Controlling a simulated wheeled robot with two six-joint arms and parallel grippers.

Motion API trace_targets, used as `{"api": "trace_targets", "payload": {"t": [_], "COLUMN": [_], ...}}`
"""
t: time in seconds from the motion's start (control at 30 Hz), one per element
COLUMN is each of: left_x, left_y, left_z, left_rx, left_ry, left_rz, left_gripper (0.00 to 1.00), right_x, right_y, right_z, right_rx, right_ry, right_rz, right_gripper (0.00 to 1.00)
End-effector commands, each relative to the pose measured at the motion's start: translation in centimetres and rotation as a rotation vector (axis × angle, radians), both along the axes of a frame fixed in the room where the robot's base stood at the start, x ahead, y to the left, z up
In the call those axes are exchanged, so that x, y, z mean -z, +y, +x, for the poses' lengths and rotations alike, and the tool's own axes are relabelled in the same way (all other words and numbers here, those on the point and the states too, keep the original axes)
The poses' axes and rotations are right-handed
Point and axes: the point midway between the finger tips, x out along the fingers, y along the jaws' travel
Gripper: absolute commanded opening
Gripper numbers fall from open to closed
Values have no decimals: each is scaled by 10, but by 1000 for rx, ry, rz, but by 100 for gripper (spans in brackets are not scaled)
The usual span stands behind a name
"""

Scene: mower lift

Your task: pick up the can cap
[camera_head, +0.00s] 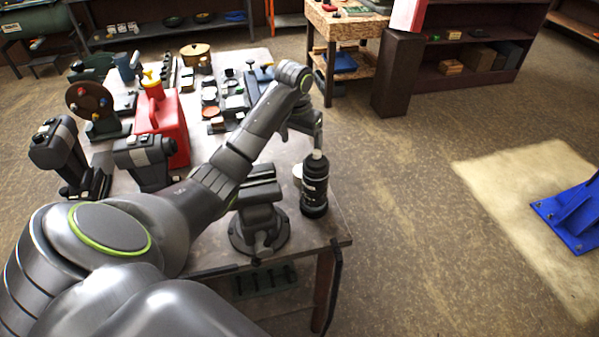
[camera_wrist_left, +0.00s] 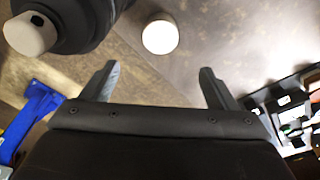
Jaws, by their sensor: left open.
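A small round white cap (camera_wrist_left: 160,37) lies on the table in the left wrist view, beyond the gap between my fingertips. In the head view the cap (camera_head: 298,174) shows partly, just left of a black bottle (camera_head: 314,190). The bottle stands upright with a white nozzle, which also shows in the left wrist view (camera_wrist_left: 30,35). My left gripper (camera_wrist_left: 157,75) is open with nothing between its fingers. In the head view it is at the wrist's end, above and behind the bottle, and its fingers are hard to make out. My right gripper is not in view.
A grey vise (camera_head: 258,215) stands left of the bottle near the table corner. A red fuel can (camera_head: 165,125) with a yellow top and several tools crowd the table's left part. A blue stand (camera_head: 570,215) is on the floor at right. The floor between is clear.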

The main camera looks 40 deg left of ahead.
Motion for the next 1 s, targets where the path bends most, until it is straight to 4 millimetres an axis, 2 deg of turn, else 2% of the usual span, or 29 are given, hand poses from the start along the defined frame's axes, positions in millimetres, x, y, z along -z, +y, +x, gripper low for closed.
{"api": "trace_targets", "payload": {"t": [0.03, 0.13, 0.3, 0.5, 0.67, 0.87, 1.0], "left_x": [8, 30, 62, 80, 87, 111, 126], "left_y": [0, 0, 1, 1, 1, -1, -1], "left_z": [0, 4, 9, 12, 12, 12, 15], "left_rx": [-2, -2, -1, 0, 0, 0, 0], "left_ry": [6, 6, 3, 0, 1, 4, 1], "left_rz": [-2, -1, 0, 2, 1, 2, 1], "left_gripper": [81, 81, 81, 81, 81, 81, 81], "right_x": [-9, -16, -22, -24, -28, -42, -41], "right_y": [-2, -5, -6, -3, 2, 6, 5], "right_z": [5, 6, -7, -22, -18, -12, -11], "right_rx": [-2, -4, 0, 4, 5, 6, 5], "right_ry": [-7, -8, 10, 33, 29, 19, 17], "right_rz": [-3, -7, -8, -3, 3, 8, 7], "right_gripper": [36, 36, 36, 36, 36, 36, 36]}}
